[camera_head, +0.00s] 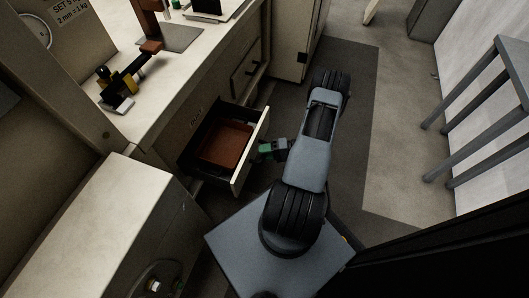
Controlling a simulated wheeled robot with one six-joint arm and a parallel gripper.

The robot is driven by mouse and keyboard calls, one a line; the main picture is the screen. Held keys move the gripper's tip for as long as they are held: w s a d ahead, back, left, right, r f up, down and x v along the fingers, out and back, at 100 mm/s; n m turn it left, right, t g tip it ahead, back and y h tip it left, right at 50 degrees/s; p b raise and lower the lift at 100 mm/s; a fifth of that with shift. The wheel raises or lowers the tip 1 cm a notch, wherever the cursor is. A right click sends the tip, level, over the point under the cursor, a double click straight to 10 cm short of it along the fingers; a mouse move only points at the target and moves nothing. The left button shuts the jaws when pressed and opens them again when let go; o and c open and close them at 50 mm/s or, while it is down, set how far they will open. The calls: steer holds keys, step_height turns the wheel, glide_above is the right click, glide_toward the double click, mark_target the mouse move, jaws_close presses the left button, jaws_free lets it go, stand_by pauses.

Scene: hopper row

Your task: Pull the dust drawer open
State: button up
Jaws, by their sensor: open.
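The dust drawer (249,152) stands pulled out from the front of the counter, under a small dark label that looks like DUST. Its pale front panel faces right, and a reddish-brown tray or lining (226,143) shows inside its dark walls. My gripper (265,148) is just right of the front panel, at about the middle of its length. Its jaws are small in the picture, with a green part at the tip. I see nothing held in them. The drawer's handle is hidden, and I cannot tell whether the gripper touches the drawer.
A second drawer with a dark handle (245,70) is closed farther along the counter (178,67). A black and yellow tool (117,82) lies on the counter. A pale cabinet (95,235) stands at lower left. A grey stool (487,95) stands at right. Dark floor mat (350,130) is clear.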

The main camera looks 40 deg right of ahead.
steer(key=p+v, duration=0.2)
steer(key=v, duration=1.1)
steer(key=shift+d, duration=0.2)
steer(key=shift+r+p, duration=0.15)
steer(key=shift+p, duration=0.15)
steer(key=w+a+r+n+g+h+p, duration=0.25)
steer(key=r+p, duration=0.25)
steer(key=r, duration=0.6)
steer(key=w+a+r+n+g+h+p, duration=0.1)
steer(key=w+a+r+g+p, duration=0.3)
steer(key=r, duration=0.7)
steer(key=w+a+r+n+g+h+p, duration=0.1)
steer(key=a+r+g+p, duration=0.2)
steer(key=r+p, duration=0.65)
steer(key=s+a+r+n+t+h+p, duration=0.1)
steer(key=a+r+h+p, duration=0.2)
steer(key=r, duration=0.8)
steer(key=s+a+r+n+t+h+p, duration=0.1)
steer(key=s+a+r+h+p, duration=0.1)
steer(key=a+r+p, duration=0.5)
steer(key=s+a+r+n+t+h+p, duration=0.1)
steer(key=a+r, duration=0.5)
steer(key=r, duration=1.1)
steer(key=s+t+h+p, duration=0.1)
steer(key=h+p, duration=0.1)
steer(key=p, duration=0.1)
steer(key=shift+a+r+h+p, duration=0.15)
steer(key=shift+a+h+p, duration=0.15)
steer(key=shift+h+p, duration=0.1)
steer(key=shift+s, duration=0.15)
